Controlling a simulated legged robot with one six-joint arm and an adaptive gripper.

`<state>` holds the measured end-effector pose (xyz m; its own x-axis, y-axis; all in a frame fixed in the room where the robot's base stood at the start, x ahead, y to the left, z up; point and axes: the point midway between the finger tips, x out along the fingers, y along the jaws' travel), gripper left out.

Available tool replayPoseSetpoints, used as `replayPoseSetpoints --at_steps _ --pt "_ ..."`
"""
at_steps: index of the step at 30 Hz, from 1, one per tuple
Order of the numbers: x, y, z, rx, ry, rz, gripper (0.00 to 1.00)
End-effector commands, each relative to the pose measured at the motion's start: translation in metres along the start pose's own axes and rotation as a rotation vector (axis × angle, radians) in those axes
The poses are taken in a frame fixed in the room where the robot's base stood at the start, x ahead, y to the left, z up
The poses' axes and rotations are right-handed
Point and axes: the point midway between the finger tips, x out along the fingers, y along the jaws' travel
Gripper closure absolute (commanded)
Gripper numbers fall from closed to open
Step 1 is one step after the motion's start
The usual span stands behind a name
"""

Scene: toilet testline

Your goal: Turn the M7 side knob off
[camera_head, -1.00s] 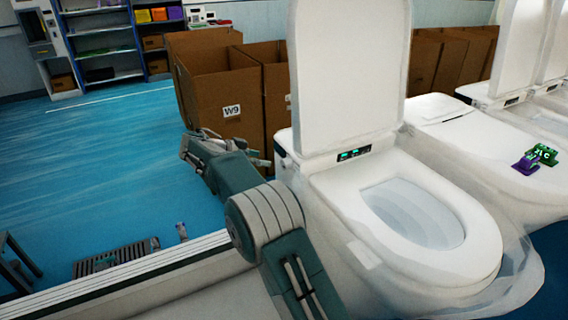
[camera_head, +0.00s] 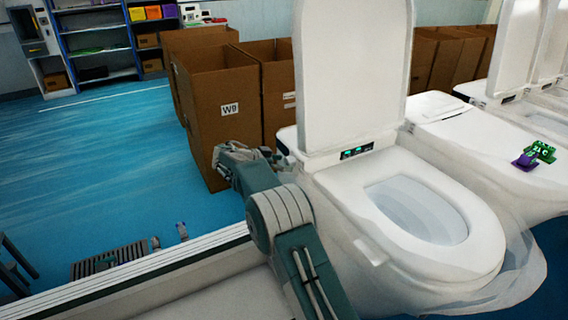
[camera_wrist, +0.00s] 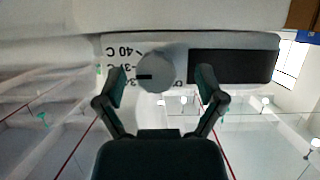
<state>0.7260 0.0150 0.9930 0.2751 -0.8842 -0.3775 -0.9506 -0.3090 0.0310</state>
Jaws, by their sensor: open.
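The side knob (camera_wrist: 155,70) shows in the wrist view as a round grey dial with a dark mark on its left part. It sits on a pale panel with temperature lettering that appears upside down. My gripper (camera_wrist: 160,80) is open, with one finger on each side of the knob; I cannot tell whether either touches it. In the head view my gripper (camera_head: 240,152) is beside the left side of the toilet (camera_head: 440,265) with its lid raised. The knob is hidden in that view.
A dark rectangular panel (camera_wrist: 233,66) lies right of the knob. Cardboard boxes (camera_head: 222,110) stand behind my arm. Another toilet (camera_head: 475,150), with green and purple items (camera_head: 535,155) on it, is at right. Blue floor (camera_head: 100,170) is open at left.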

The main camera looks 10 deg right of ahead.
Motion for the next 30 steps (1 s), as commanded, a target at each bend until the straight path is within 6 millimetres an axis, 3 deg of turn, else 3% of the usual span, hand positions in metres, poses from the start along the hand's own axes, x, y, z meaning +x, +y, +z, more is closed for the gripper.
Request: replayPoseSetpoints --at_steps 8,9,14,30 --pt "0.0052 0.0008 -0.0012 0.001 -0.002 0.0 0.12" --pt "0.0046 0.0007 -0.0009 0.0 -0.002 0.0 0.21" --pt "0.0027 0.0001 -0.0001 0.0 0.0 0.0 0.92" --pt "0.0012 -0.0018 0.002 -0.089 -0.002 0.032 0.94"
